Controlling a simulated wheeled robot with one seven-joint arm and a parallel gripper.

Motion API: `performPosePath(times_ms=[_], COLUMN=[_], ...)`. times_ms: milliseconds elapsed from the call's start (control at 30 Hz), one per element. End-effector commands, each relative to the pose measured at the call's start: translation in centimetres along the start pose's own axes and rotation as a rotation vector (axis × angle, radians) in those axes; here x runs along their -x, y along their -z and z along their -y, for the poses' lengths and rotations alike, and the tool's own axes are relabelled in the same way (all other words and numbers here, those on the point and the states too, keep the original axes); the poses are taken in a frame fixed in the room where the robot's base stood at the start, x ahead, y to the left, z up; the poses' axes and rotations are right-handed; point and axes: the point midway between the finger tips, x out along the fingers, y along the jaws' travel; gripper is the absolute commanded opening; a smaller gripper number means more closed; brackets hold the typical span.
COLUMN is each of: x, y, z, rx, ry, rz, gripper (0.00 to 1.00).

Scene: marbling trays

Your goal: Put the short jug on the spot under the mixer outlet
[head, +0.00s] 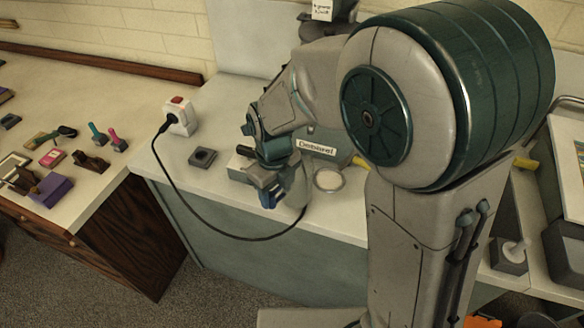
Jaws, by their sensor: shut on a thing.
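My gripper (270,197) is shut on a pale grey rounded vessel (297,188), which looks like the short jug. It is at the front edge of the pale counter, and my gripper hides much of it. A grey machine with a white label (322,9) stands at the back, mostly behind my arm. Its outlet is hidden.
A white socket box (181,116) with a red switch has a black cable looping along the counter front. A small dark block (203,157) sits left of my gripper. A labelled holder (316,146) is behind it. A wooden table (72,203) with small tools is at left.

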Motion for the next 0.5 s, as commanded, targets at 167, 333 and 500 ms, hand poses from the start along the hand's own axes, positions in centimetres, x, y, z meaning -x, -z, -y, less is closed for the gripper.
performPosePath(times_ms=[167,333,500], x=[0.2,0.2,0.0], y=[-2.0,-3.5,-4.0], z=[4.6,7.8,8.9], rx=[-0.005,-0.001,0.002], ry=[0.000,0.000,-0.001], rz=[-0.002,-0.001,-0.001], gripper=[0.11,0.11,0.11])
